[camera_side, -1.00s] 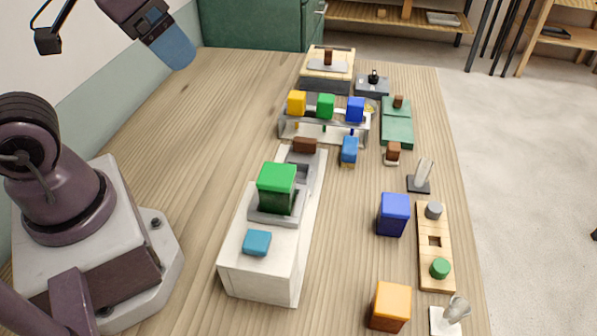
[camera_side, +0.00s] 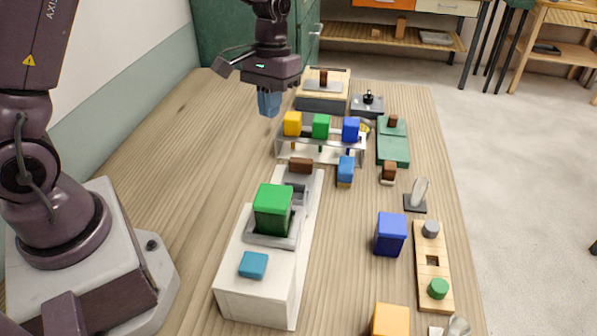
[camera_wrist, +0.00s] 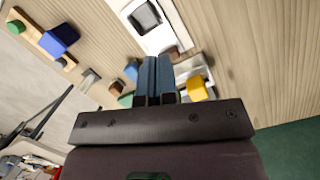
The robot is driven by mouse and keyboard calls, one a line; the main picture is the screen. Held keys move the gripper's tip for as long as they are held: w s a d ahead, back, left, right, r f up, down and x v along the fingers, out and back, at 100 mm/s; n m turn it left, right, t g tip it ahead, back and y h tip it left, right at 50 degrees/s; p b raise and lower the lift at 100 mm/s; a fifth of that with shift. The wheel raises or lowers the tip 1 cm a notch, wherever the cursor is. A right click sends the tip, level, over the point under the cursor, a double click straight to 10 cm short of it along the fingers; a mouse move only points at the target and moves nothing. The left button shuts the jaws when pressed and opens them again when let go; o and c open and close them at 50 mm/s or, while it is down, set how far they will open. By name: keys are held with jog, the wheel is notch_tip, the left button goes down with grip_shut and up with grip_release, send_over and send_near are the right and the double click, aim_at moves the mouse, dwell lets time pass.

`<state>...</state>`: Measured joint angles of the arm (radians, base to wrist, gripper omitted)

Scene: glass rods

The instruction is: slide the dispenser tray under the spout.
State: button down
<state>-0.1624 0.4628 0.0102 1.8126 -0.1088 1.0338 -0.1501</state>
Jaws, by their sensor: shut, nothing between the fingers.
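A long white unit (camera_side: 252,299) carries a green block (camera_side: 272,208) in a grey frame, a teal pad (camera_side: 253,264) at its near end and a brown block (camera_side: 301,166) at its far end. Beyond it, a pale see-through stand (camera_side: 318,153) bears yellow (camera_side: 292,124), green (camera_side: 321,126) and blue (camera_side: 351,129) blocks. I cannot tell which part is the dispenser tray or spout. My gripper (camera_side: 269,104) is shut and empty, above the table left of the stand. In the wrist view my fingers (camera_wrist: 158,78) partly hide the stand; the yellow block (camera_wrist: 197,88) is beside them.
A blue block (camera_side: 391,234), an orange block (camera_side: 390,320) and a wooden board (camera_side: 433,266) with cylinders line the right side. A green tray (camera_side: 393,147) and dark box (camera_side: 367,105) stand farther back.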

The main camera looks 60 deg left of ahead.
aim_at(299, 182)
jog(key=w+f+n, duration=0.1)
jog(key=w+f, duration=0.2)
jog(key=w+a+f+n+h, duration=0.1)
jog(key=w+f, duration=0.1)
jog(key=f, duration=0.1)
jog(key=w+a+f+n+g, duration=0.1)
jog(key=w+f+n, duration=0.1)
jog(key=w+f, duration=0.1)
jog(key=shift+w+f+h, duration=0.3)
jog(key=shift+w+f, duration=0.05)
jog(key=shift+f, duration=0.05)
jog(key=shift+s+n, duration=0.1)
jog(key=shift+n, duration=0.2)
jog(key=shift+s+d+f, duration=0.15)
jog(key=shift+f, duration=0.15)
jog(key=x, duration=0.9)
jog(key=shift+s, duration=0.1)
jog(key=shift+d, duration=0.1)
jog(key=s+d, duration=0.5)
jog(key=shift+s+d, duration=0.25)
jog(key=shift+s, duration=0.05)
